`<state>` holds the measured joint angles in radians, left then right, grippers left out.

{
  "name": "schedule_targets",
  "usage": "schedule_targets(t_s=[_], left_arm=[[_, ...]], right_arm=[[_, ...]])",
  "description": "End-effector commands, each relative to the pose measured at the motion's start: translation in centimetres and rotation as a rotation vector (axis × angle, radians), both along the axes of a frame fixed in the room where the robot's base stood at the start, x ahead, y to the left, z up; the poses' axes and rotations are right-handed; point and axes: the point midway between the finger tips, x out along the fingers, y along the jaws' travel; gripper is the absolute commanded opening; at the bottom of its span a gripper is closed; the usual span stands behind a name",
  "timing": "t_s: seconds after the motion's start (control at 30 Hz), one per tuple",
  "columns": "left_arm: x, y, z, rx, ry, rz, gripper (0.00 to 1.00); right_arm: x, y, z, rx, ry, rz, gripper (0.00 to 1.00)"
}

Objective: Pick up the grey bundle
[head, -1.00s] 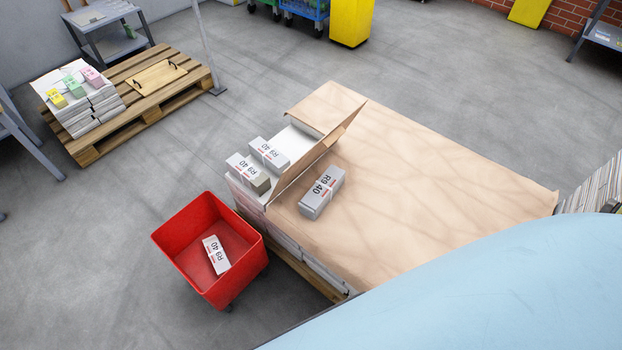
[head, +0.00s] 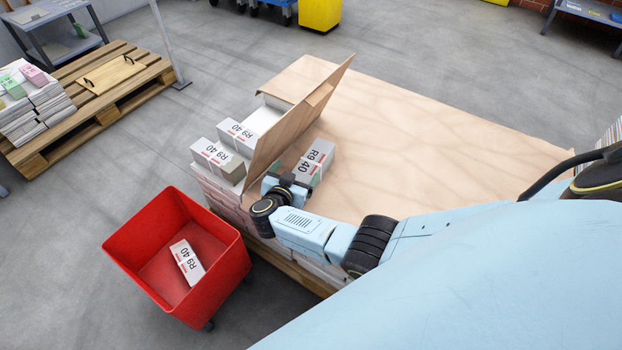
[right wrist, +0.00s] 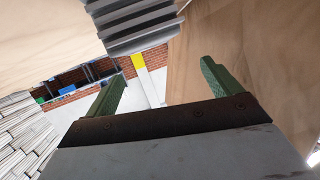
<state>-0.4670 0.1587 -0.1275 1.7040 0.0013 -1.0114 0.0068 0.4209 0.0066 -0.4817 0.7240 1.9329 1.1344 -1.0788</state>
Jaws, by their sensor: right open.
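The grey bundle (head: 318,158), banded in white and marked R9 40, lies on the brown sheet beside the raised flap. In the head view my right gripper (head: 287,183) is at the bundle's near end, low by the flap, and partly hides that end. In the right wrist view the open green fingers (right wrist: 162,72) have nothing between them. A ridged grey block (right wrist: 140,28), which looks like the bundle, is at the top, just beyond the fingertips. I cannot tell whether they touch it. My left gripper is not in view.
Two similar bundles (head: 215,157) (head: 237,136) sit on the white stack left of the upright brown flap (head: 291,118). A red bin (head: 231,270) holds another bundle (head: 187,262). A wooden pallet (head: 120,92) stands back left. The brown sheet (head: 430,140) is clear to the right.

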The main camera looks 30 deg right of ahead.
Motion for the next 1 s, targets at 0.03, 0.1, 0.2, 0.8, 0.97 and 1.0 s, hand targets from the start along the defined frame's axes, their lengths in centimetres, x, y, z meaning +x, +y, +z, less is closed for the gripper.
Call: schedule_targets(t_s=[0.03, 0.1, 0.2, 0.8, 0.97, 1.0], left_arm=[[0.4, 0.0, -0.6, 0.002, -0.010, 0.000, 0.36], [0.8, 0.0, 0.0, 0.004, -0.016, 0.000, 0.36], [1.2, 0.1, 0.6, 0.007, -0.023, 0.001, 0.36], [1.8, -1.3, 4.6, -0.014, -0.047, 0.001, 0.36], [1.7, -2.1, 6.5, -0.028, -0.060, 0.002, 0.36], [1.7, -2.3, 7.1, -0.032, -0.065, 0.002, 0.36]], right_arm=[[0.6, 0.0, -0.8, 0.019, 0.023, -0.063, 0.90], [0.7, 0.0, -1.0, 0.046, 0.070, -0.134, 0.90], [0.7, 0.3, -1.1, 0.078, 0.130, -0.200, 0.90], [1.6, -1.9, -2.1, 0.107, 0.190, -0.249, 0.90], [2.4, -4.0, -2.3, 0.106, 0.187, -0.249, 0.90], [2.7, -4.5, -2.3, 0.106, 0.187, -0.249, 0.90]])
